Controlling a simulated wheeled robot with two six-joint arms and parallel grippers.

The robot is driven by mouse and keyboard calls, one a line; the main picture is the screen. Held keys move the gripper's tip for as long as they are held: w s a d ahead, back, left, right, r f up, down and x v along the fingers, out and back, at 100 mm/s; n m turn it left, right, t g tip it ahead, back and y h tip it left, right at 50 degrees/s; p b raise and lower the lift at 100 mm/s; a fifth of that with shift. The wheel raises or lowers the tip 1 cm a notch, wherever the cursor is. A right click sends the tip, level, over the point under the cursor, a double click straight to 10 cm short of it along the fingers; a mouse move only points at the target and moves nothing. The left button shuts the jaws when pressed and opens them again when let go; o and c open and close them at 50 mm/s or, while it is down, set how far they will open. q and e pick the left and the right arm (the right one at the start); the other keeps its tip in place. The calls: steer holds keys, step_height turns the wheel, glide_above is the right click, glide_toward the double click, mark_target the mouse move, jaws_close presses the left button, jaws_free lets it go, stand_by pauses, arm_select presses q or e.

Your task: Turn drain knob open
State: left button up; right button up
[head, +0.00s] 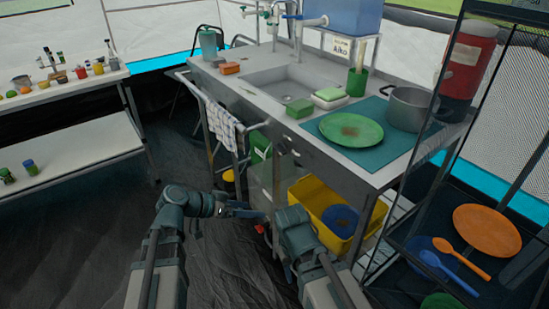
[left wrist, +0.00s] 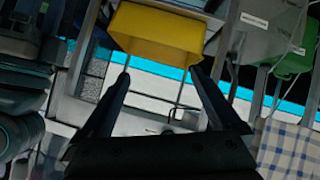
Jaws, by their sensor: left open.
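My left gripper (head: 247,213) is low in front of the sink counter, pointing right toward the space under it. In the left wrist view its two fingers (left wrist: 158,75) are wide apart, with nothing held between them. A small red piece (head: 260,228) shows beside the left gripper in the head view; I cannot tell whether it is the drain knob. The sink (head: 287,84) is set in the metal counter above. Thin pipe-like parts show between the fingers in the left wrist view, too unclear to name. My right arm reaches in at the bottom centre; its jaws cannot be made out.
A yellow tub (head: 322,208) with a blue item stands under the counter, and it also shows in the left wrist view (left wrist: 155,40). A checkered towel (head: 222,125) hangs from the counter rail. A black mesh rack stands at right. Dark floor (head: 95,215) is clear at left.

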mark_target(277, 149)
arm_select(q)
steer(key=w+a+r+m+t+h, duration=0.2)
steer(key=r+t, duration=0.1)
steer(key=r, duration=0.3)
steer(key=w+a+r+m+t+h, duration=0.1)
steer(key=w+r+t+h, duration=0.15)
steer(key=r, duration=0.35)
steer(key=x, duration=1.3)
steer(key=shift+w+d+f, duration=0.15)
steer(key=shift+w+f, duration=0.1)
steer(key=shift+f, duration=0.1)
steer(key=c, duration=1.4)
steer(key=shift+o, duration=0.2)
